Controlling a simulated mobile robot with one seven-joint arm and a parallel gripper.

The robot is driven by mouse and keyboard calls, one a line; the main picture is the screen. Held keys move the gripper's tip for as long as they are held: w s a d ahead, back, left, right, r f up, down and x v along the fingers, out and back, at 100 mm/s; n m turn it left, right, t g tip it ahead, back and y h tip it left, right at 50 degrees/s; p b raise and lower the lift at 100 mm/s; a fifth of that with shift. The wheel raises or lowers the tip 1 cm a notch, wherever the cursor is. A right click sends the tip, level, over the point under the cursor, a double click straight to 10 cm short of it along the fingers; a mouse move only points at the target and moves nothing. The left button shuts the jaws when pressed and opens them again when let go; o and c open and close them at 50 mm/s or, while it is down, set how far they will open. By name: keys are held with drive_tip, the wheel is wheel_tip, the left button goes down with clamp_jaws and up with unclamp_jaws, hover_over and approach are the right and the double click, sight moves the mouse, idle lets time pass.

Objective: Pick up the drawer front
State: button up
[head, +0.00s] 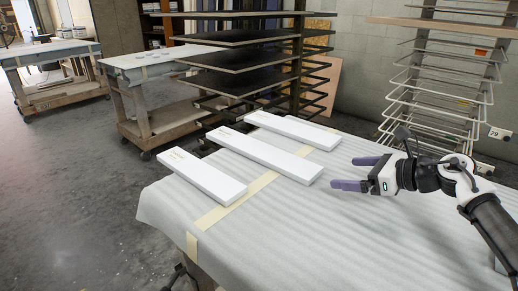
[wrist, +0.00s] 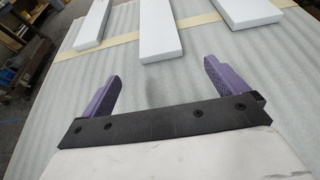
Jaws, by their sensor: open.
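Three long white drawer fronts lie flat and apart, side by side, on a padded cart (head: 330,230). In the head view they are the near-left one (head: 201,176), the middle one (head: 264,154) and the far one (head: 293,131). The wrist view shows the ends of the left (wrist: 93,25), middle (wrist: 160,32) and right (wrist: 255,12) ones beyond my fingers. My gripper (head: 358,173) is open and empty above the cart, to the right of the drawer fronts. Its purple fingers (wrist: 158,88) point towards them, touching none.
Tan tape (head: 222,209) runs across the padded cover. A dark shelf rack (head: 245,60) stands behind the cart, and a wire rack (head: 440,90) stands at the back right. Other carts (head: 140,68) are at the back left. The cart's front area is clear.

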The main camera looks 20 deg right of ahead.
sight(315, 173)
drive_tip(key=p+x, duration=0.1)
drive_tip(key=x, duration=0.4)
drive_tip(key=p+x, duration=0.1)
drive_tip(key=x, duration=0.4)
drive_tip(key=shift+s+d+f, duration=0.1)
drive_tip(key=shift+f, duration=0.1)
drive_tip(key=c, duration=1.1)
drive_tip(key=shift+c, duration=0.7)
drive_tip(key=shift+r, duration=0.15)
